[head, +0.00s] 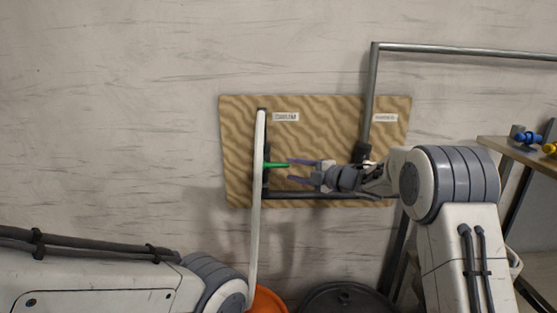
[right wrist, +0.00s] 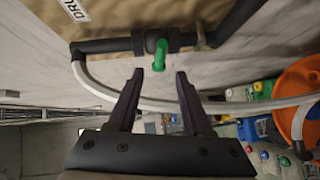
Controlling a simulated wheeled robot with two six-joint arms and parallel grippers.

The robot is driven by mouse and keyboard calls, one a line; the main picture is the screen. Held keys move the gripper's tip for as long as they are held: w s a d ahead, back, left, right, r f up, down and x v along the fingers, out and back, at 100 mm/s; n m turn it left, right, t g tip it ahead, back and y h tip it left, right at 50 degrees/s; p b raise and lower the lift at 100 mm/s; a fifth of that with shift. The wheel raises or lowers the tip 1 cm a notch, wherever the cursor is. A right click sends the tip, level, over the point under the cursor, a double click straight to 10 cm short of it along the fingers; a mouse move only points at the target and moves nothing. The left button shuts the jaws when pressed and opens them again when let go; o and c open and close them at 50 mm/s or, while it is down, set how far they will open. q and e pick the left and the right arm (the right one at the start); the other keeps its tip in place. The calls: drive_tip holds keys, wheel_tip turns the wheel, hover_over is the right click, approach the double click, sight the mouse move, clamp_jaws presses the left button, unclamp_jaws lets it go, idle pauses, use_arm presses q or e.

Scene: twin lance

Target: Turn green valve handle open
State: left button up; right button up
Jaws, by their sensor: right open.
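The green valve handle (head: 276,165) sticks out to the right from a dark pipe on the wooden board (head: 240,185) in the head view. In the right wrist view the green handle (right wrist: 160,52) lies just beyond the fingertips, roughly centred between them. My right gripper (head: 290,171) is open and empty, with its purple fingers pointing left at the handle's free end. In the right wrist view the gripper (right wrist: 158,75) shows both fingers apart. Contact with the handle cannot be made out. Only my left arm's link shows at lower left; its gripper is out of view.
A long pale tube (head: 257,210) runs down in front of the board, close to the handle. A grey metal pipe (head: 372,95) rises on the right. An orange bucket (head: 268,300) and a dark drum (head: 345,300) stand below. A bench (head: 515,152) with blue and yellow fittings is at right.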

sight(286, 165)
drive_tip(key=w+a+p, duration=0.1)
drive_tip(key=w+p, duration=0.1)
drive_tip(key=w, duration=0.1)
drive_tip(key=w+a+p, duration=0.1)
drive_tip(key=w, duration=0.1)
drive_tip(key=shift+a+f, duration=0.3)
drive_tip(key=shift+f, duration=0.1)
drive_tip(key=shift+w+a+f+m+p, duration=0.2)
drive_tip(key=shift+w+a+m+p, duration=0.1)
drive_tip(key=shift+w+a+p, duration=0.2)
clamp_jaws()
drive_tip(key=shift+a, duration=0.1)
idle(0.5)
